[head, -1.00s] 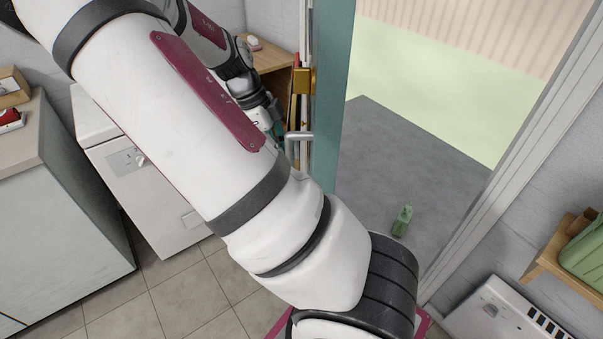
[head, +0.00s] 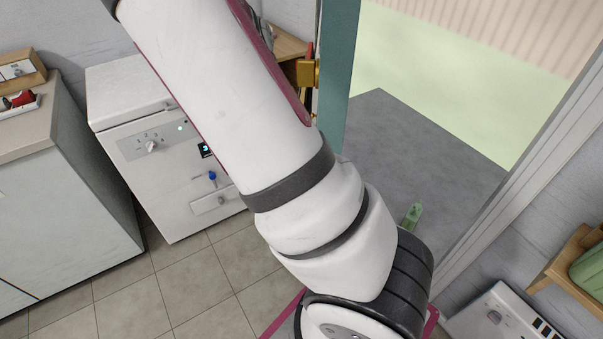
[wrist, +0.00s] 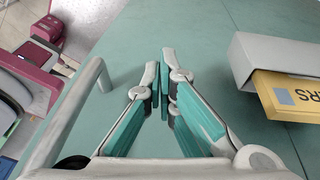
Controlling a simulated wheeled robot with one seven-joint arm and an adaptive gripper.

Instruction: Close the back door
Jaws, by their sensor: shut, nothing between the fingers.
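The back door (head: 338,80) is a teal panel that stands open, seen nearly edge-on in the head view beside the doorway. In the wrist view its teal face (wrist: 200,30) fills most of the picture. My gripper (wrist: 158,75) is shut and empty, its fingertips close to the door face; I cannot tell whether they touch it. A pale bar handle (wrist: 75,110) is on the door to the left of my fingers. A grey holder (wrist: 270,60) with a yellow booklet (wrist: 290,97) is on the door to the right. My arm hides the gripper in the head view.
Through the doorway lies a grey slab (head: 400,140) with a green bottle (head: 411,217) on it. A wooden shelf (head: 565,265) is at right. Tiled floor (head: 190,290) is clear between.

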